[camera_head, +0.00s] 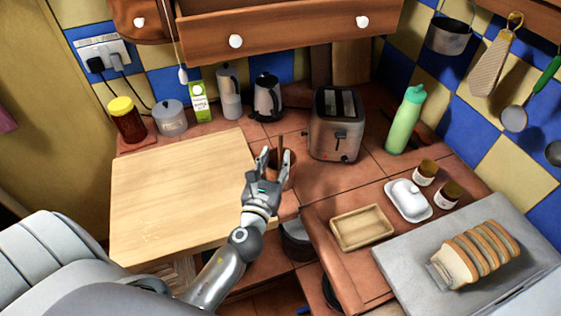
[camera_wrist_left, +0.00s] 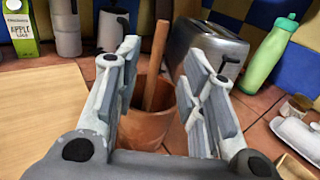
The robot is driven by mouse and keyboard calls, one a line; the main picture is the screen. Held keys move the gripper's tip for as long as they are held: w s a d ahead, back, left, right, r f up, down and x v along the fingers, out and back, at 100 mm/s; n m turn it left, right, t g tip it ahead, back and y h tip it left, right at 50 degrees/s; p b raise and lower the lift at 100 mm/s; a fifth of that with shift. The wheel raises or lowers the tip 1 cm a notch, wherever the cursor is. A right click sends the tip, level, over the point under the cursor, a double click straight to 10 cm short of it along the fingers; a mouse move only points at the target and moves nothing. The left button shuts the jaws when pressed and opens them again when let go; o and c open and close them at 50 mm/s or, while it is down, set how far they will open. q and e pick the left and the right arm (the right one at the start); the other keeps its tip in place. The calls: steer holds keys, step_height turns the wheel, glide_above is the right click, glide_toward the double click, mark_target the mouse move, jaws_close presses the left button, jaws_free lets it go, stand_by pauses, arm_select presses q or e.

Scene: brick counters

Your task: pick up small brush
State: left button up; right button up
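A brown wooden handle, which looks like the small brush (camera_wrist_left: 156,62), stands upright with a slight tilt in a terracotta pot (camera_wrist_left: 147,128). Its lower end is hidden inside the pot. In the head view the brush handle (camera_head: 280,144) shows between the fingertips of my left gripper (camera_head: 276,157), and the pot is mostly hidden behind the hand. In the left wrist view the two fingers of the gripper (camera_wrist_left: 163,58) are spread wide, with the handle between them and gaps on both sides. My right gripper is not in view.
A large wooden board (camera_head: 170,195) lies left of the hand. A toaster (camera_head: 337,125) stands behind right, with a kettle (camera_head: 267,98) behind. A green bottle (camera_head: 405,122), white butter dish (camera_head: 408,200), wooden tray (camera_head: 361,228) and sliced bread (camera_head: 478,253) are to the right.

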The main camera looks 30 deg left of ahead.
mark_target(280, 145)
arm_select(q)
steer(key=shift+p+x, duration=0.7)
steer(key=shift+x, duration=2.8)
steer(key=shift+s+a, duration=0.1)
steer(key=shift+s, duration=0.1)
steer(key=shift+c, duration=0.5)
steer(key=shift+f, duration=0.1)
jaws_close()
